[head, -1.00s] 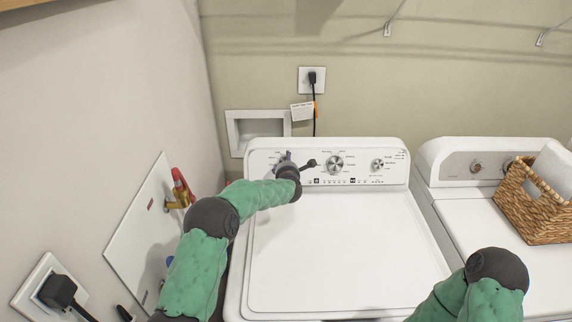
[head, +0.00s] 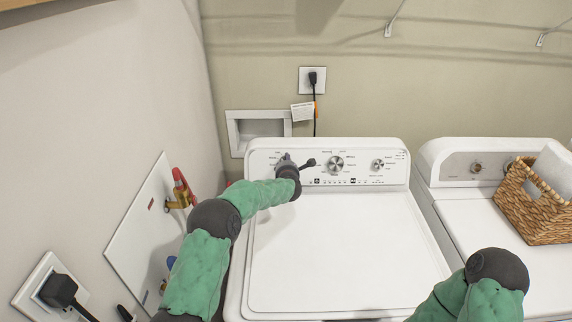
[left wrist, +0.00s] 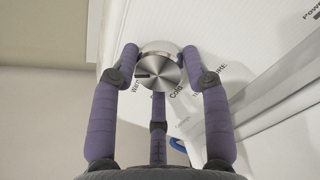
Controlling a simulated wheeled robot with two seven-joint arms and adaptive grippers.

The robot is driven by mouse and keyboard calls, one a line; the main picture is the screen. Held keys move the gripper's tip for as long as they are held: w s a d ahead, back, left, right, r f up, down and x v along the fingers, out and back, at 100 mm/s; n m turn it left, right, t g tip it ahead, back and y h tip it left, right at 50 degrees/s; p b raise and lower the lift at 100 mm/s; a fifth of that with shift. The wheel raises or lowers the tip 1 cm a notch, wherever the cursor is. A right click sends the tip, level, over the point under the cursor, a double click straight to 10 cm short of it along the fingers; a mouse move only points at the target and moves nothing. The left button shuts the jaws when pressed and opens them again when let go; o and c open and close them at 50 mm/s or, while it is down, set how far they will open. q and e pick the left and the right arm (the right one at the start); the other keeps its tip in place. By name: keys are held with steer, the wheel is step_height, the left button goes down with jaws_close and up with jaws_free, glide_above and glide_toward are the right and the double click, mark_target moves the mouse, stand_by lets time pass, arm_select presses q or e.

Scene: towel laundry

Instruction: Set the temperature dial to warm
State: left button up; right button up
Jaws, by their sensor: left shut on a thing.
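The temperature dial (left wrist: 160,68) is a round silver knob with a dark pointer mark, at the left of the washer's control panel. In the left wrist view "Warm" is printed to its left and "Cold" below and to its right. The mark lies on the knob's left side, toward the "Warm" word. My left gripper (left wrist: 160,60) is shut on the dial, with purple fingers on both sides and a third below. In the head view the left gripper (head: 287,162) largely hides this dial. My right arm shows at the lower right, but its gripper is out of view.
The white washer (head: 335,250) has two more dials, a large middle one (head: 335,165) and a smaller right one (head: 377,165). A dryer (head: 450,205) with a wicker basket (head: 535,200) stands at the right. Valves (head: 182,190) are on the left wall.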

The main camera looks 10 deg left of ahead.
arm_select(q)
steer(key=shift+d+r, duration=0.1)
steer(key=shift+r, duration=0.05)
steer(key=n+b, duration=0.2)
steer(key=n, duration=0.1)
steer(key=shift+w+y, duration=0.1)
steer(key=shift+y, duration=0.2)
steer(key=n+b, duration=0.1)
steer(key=n, duration=0.1)
steer(key=n+b, duration=0.1)
steer(key=n, duration=0.1)
steer(key=shift+r, duration=0.3)
steer(key=shift+r+n+g, duration=0.1)
steer(key=shift+n+g, duration=0.2)
steer(key=shift+n, duration=0.3)
steer(key=shift+r+y, duration=0.15)
steer(key=shift+y, duration=0.15)
steer(key=o, duration=1.1)
steer(key=shift+w, duration=0.1)
steer(key=shift+f, duration=0.25)
steer(key=shift+f, duration=0.1)
steer(key=v, duration=1.2)
